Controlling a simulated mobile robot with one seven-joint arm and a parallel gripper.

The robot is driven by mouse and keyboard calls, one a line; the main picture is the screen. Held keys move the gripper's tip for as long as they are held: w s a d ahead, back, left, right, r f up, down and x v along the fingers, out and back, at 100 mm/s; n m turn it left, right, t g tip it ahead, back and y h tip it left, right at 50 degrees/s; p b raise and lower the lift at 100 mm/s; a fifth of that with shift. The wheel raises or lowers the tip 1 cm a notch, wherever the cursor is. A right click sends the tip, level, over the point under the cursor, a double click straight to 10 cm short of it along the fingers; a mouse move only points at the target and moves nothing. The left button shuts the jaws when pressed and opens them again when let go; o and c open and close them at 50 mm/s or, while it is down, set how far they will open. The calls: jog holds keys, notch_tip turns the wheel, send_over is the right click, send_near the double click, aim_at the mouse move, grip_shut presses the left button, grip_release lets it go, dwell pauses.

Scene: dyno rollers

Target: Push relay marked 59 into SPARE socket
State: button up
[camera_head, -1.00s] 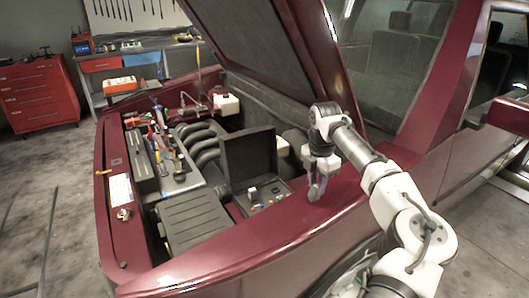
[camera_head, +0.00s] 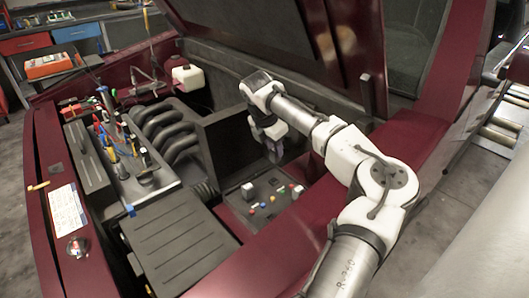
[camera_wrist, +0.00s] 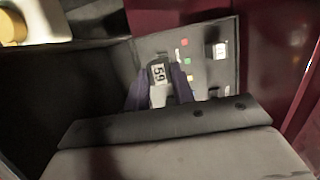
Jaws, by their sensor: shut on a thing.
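My gripper (camera_head: 275,157) hangs above the far right part of the open relay box (camera_head: 232,206) in the engine bay. In the wrist view its two dark fingers (camera_wrist: 160,92) are shut on a dark relay with a pale label reading 59 (camera_wrist: 159,74). The relay is seen end-on over the relay panel (camera_wrist: 205,42); I cannot tell whether it touches the panel. In the head view the relay cannot be made out. No SPARE marking is readable in either view, and the panel under the relay is hidden.
A white-topped relay (camera_head: 248,190) and small coloured fuses sit on the panel. Another pale relay (camera_wrist: 216,51) shows in the wrist view. The raised black lid (camera_head: 228,143) stands left of my gripper. The maroon fender (camera_head: 300,222) lies in front. Tools (camera_head: 120,140) lie farther left.

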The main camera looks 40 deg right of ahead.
aim_at(272, 159)
jog(key=shift+w+f+b, duration=0.1)
jog(key=shift+f+b, duration=3.45)
jog(key=shift+b, duration=0.4)
jog(key=shift+a+r+p, duration=0.1)
jog(key=shift+r+p, duration=0.15)
jog(key=shift+p, duration=0.5)
jog(key=shift+p, duration=0.55)
jog(key=shift+f+p, duration=0.45)
jog(key=shift+p, duration=0.55)
jog(key=shift+f, duration=0.5)
jog(key=o, duration=1.1)
jog(key=v, duration=1.4)
